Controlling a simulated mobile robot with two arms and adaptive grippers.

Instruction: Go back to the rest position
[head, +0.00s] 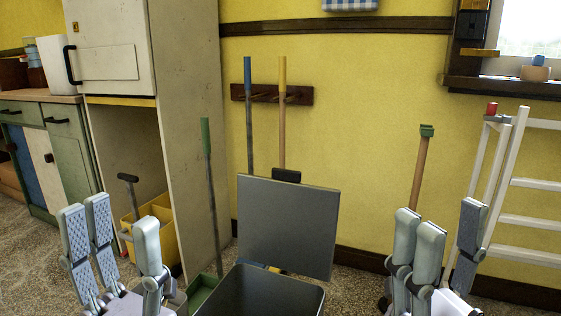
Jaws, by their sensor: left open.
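My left gripper (118,225) is at the lower left of the head view, its grey fingers pointing up and spread apart. Nothing is between them. My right gripper (443,230) is at the lower right, fingers also up and apart, with no object between them. Both grippers stand on either side of a dark grey bin (268,290) and appear apart from it. The bin's flat lid (287,225) stands raised at its back. The bin's lower part is cut off by the frame.
A tall cream cabinet (190,130) with a yellow mop bucket (158,228) stands at left, beside green drawers (68,150). Long-handled tools lean near a wall rack (272,95). A white ladder (525,185) is at right. Speckled floor (35,255) is clear at left.

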